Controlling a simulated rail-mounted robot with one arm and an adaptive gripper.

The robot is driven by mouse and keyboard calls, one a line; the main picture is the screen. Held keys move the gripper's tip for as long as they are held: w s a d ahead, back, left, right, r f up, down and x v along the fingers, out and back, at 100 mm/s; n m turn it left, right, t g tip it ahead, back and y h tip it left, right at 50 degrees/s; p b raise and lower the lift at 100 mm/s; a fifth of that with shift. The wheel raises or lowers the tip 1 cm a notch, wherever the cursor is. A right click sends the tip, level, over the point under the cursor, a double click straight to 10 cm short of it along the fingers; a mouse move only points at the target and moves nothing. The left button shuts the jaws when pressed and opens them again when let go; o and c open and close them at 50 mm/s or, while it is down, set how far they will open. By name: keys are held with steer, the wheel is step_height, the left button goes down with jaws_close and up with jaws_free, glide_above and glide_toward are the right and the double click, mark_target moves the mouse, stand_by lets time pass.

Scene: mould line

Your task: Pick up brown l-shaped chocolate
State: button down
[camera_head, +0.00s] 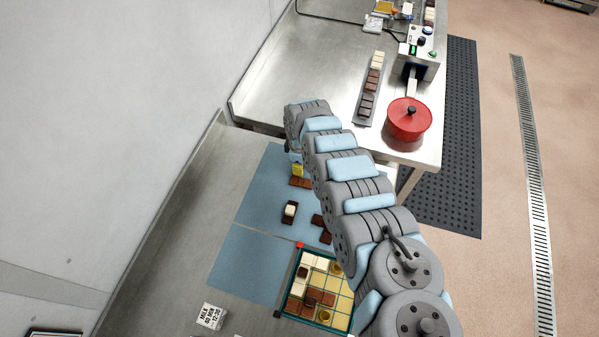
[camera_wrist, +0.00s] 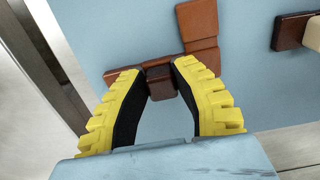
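A brown L-shaped chocolate (camera_wrist: 198,22) lies on the blue mat (camera_wrist: 255,85) in the wrist view, with one leg running up and the other reaching left. My gripper (camera_wrist: 157,70) has yellow, black-lined fingers, set apart on either side of a darker, shaded part of the chocolate. I cannot tell whether the fingers touch it. In the head view, the brown chocolate (camera_head: 300,183) shows at the yellow fingertip of my gripper (camera_head: 297,170), low over the mat. My arm hides part of the mat there.
A brown-and-white chocolate (camera_head: 289,212) and a dark brown one (camera_head: 322,228) lie nearby on the mat. A gridded tray (camera_head: 292,313) holds several chocolates in front. A red pot (camera_head: 408,120) and a strip of chocolates (camera_head: 359,118) stand on the steel table behind.

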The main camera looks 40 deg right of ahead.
stand_by(0.5)
steer(key=shift+r, duration=4.8)
step_height(320, 180, up, 7)
steer(key=p, duration=0.7)
steer(key=shift+r, duration=0.15)
